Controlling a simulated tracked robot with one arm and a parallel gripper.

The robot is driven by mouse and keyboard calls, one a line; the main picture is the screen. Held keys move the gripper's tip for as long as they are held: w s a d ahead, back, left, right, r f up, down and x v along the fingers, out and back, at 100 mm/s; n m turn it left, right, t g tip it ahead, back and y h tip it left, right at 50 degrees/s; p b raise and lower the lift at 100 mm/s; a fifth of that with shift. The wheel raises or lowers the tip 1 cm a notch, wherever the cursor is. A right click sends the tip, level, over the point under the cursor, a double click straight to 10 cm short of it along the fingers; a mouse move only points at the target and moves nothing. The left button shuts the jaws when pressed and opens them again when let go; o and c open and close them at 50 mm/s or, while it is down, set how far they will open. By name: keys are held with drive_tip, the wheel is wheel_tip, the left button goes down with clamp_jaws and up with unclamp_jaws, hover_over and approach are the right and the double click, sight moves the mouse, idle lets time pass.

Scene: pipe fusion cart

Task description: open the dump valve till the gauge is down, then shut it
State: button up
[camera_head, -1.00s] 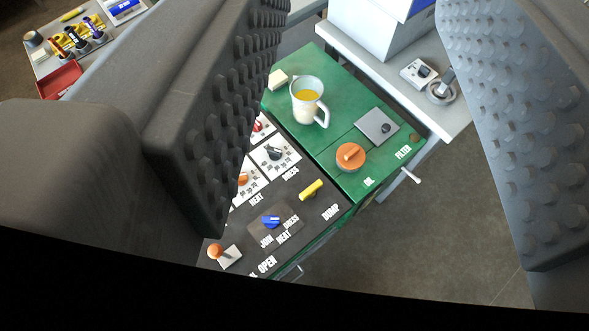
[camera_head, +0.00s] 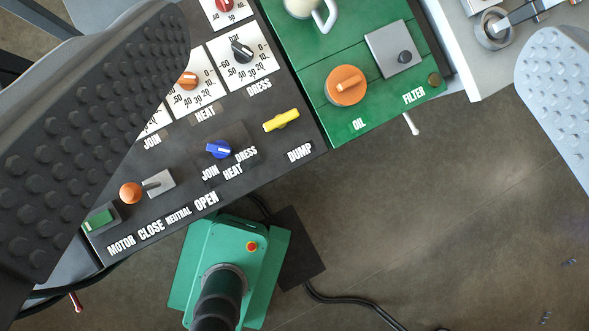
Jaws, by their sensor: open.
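The dump valve is a yellow lever handle (camera_head: 281,121) on the dark control panel (camera_head: 240,180), above the printed word DUMP. It lies slanted, its right end higher. My gripper (camera_head: 350,150) is open, with one dark studded finger at the left and one pale studded finger at the right. The yellow handle shows between the fingers, well below them, and nothing is held. Several dial plates, one with a black knob (camera_head: 241,51), stand above the DRESS, HEAT and JOIN labels. I cannot tell which one is the pressure gauge.
A blue selector (camera_head: 218,149) and an orange-knobbed lever (camera_head: 131,192) sit left of the yellow handle. The green top (camera_head: 355,112) carries an orange OIL cap (camera_head: 346,85) and a grey FILTER plate (camera_head: 394,49). A grey table (camera_head: 470,75) stands at the upper right. The floor at the lower right is mostly clear.

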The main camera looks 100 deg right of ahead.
drive_tip(key=w+f+n+g, duration=0.2)
drive_tip(key=w+f+g, duration=0.25)
drive_tip(key=f, duration=0.95)
drive_tip(key=n+g+b, duration=0.1)
drive_tip(key=n+g, duration=0.2)
drive_tip(key=g, duration=0.2)
approach(281, 120)
drive_tip(key=shift+h, duration=0.3)
drive_tip(key=f, duration=0.8)
drive_tip(key=shift+a+f, duration=0.25)
drive_tip(key=shift+f, duration=0.05)
drive_tip(key=c, duration=1)
